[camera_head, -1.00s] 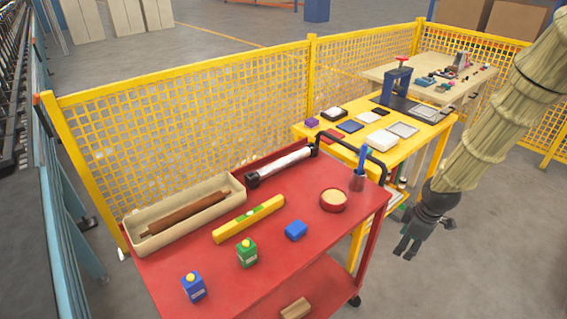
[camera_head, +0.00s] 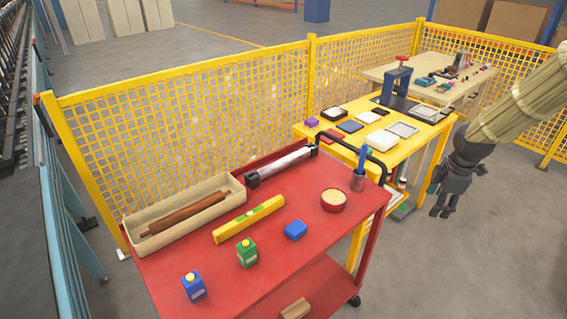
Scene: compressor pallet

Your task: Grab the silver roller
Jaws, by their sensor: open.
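The silver roller (camera_head: 281,165) is a light silver-white cylinder with black ends. It lies on the back part of the red cart top (camera_head: 270,268), near the yellow mesh fence, just right of a beige tray. My gripper (camera_head: 440,212) hangs at the right of the view, beyond the cart's right side and over the grey floor. It is open and empty, with its dark fingers pointing down, well apart from the roller.
The beige tray (camera_head: 133,219) holds a brown bar. The mesh fence (camera_head: 190,125) runs behind.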

